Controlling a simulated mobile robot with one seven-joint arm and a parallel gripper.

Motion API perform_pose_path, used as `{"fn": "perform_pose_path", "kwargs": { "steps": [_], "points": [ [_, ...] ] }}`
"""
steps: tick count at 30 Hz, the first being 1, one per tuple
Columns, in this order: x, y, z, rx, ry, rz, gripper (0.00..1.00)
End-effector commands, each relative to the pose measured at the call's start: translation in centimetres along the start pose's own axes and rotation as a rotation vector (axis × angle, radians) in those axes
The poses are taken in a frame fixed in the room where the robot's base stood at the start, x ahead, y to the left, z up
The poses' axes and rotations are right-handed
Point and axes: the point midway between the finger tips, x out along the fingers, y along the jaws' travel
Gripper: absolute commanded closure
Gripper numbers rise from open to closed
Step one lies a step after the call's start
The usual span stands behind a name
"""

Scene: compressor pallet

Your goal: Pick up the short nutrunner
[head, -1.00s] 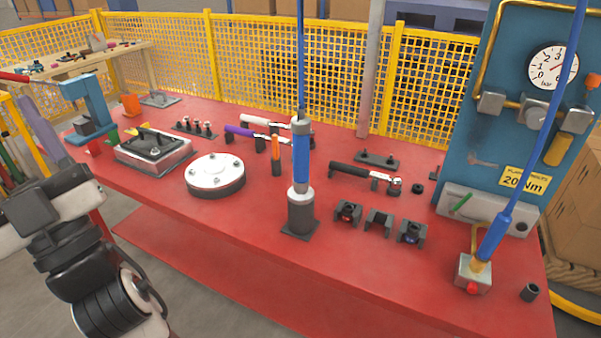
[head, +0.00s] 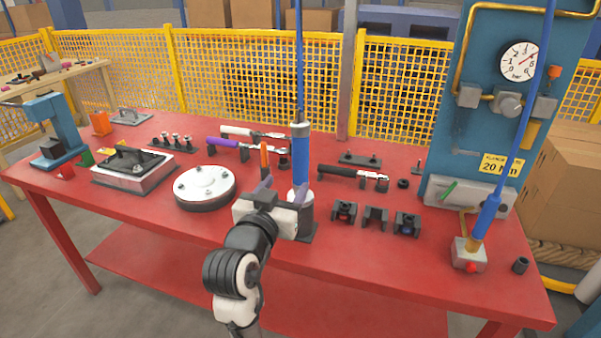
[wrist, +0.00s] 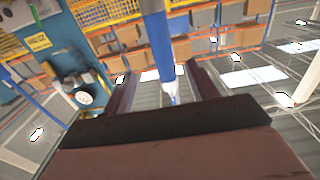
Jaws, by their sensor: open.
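The nutrunner (head: 300,150) is an upright tool with a blue body and a silver-white lower part, under a blue hose. In the head view it stands in a black holder (head: 307,232) at the table's middle. My gripper (head: 284,188) is in front of it, its fingers pointing toward it, and hides part of its lower end. In the wrist view my gripper (wrist: 160,76) is open, and the blue tool (wrist: 158,45) shows between the two fingers. I cannot tell whether the fingers touch it.
The red table (head: 350,265) carries a round silver flange (head: 205,186) at left and a black-handled wrench (head: 345,174) at right. Three black socket holders (head: 375,219) stand right of the nutrunner. A blue panel (head: 480,130) with a gauge stands at the right, behind another blue hose-fed piece (head: 486,215).

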Motion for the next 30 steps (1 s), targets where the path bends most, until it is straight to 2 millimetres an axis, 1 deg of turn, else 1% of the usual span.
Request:
{"fn": "perform_pose_path", "kwargs": {
  "steps": [1, 3, 6, 9, 14, 17, 20, 24, 27, 30],
  "points": [
    [1.1, 0.1, -0.2, 0.0, -0.002, 0.002, 0.42],
    [2.6, 0.0, -0.2, 0.0, -0.001, 0.002, 0.42],
    [4.4, 0.0, -0.2, 0.0, 0.0, 0.001, 0.42],
    [5.6, -0.1, -0.2, 0.0, 0.001, -0.002, 0.42],
    [6.5, -0.1, 0.0, 0.0, 0.001, -0.003, 0.42],
    [7.6, -0.1, 0.3, 0.0, -0.001, -0.002, 0.42],
    [9.2, -0.2, 0.9, -0.001, -0.001, -0.002, 0.42],
    [10.9, -0.3, 1.0, 0.001, 0.001, -0.004, 0.42],
    [11.4, -0.3, 1.1, 0.002, 0.002, -0.005, 0.42],
    [11.4, -0.3, 1.2, 0.002, 0.003, -0.005, 0.42]
  ]
}}
